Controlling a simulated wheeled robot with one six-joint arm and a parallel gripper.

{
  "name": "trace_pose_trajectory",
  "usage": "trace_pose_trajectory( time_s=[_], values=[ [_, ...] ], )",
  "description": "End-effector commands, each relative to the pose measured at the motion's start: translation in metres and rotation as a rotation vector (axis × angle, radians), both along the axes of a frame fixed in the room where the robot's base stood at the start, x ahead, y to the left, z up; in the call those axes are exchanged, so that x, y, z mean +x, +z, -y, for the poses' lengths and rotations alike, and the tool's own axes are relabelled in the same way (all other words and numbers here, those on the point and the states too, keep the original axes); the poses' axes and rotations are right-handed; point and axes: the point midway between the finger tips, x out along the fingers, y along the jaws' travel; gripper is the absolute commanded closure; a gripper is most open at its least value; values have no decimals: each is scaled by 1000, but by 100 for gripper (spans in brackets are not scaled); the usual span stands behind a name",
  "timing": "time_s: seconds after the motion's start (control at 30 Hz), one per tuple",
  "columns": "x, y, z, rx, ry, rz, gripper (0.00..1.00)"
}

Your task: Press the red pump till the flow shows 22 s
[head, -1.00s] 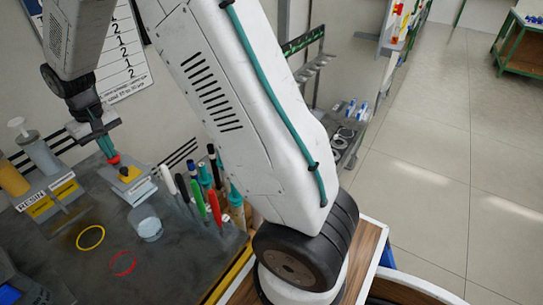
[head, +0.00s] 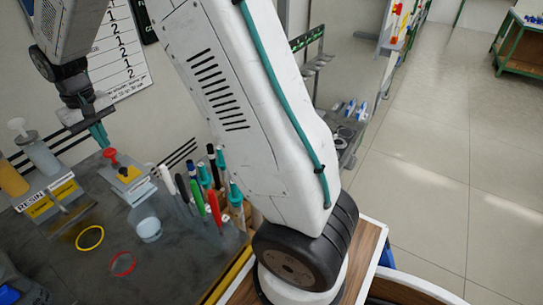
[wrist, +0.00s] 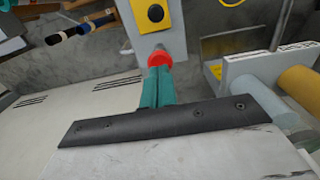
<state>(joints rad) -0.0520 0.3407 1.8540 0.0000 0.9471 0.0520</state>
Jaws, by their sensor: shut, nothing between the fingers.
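The red pump (head: 110,155) stands on a grey block with a yellow plate (head: 128,176) at the back of the dark bench. In the wrist view the red pump head (wrist: 159,59) shows just beyond the fingertips. My gripper (head: 101,138) has teal fingers, shut and empty, pointing down. Its tips are above the red pump and slightly to its left in the head view, with a small gap. In the wrist view the closed fingers (wrist: 156,88) overlap part of the pump. No flow reading can be made out.
A clear cup (head: 149,228) stands in front of the pump block. Several pens (head: 200,190) stand close on the right. The resin station (head: 45,200) with an amber cylinder is on the left. Yellow (head: 90,237) and red (head: 122,263) rings lie on the open bench.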

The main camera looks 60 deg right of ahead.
Motion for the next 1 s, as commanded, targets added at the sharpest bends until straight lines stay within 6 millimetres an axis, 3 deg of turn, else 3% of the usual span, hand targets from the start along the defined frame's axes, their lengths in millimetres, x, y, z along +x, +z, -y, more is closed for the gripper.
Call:
trace_pose_trajectory(
  time_s=[0.57,1.0],
  values=[
    [0,-1,0,0,0,0,100],
    [0,-15,0,0,0,-1,100]
  ],
)
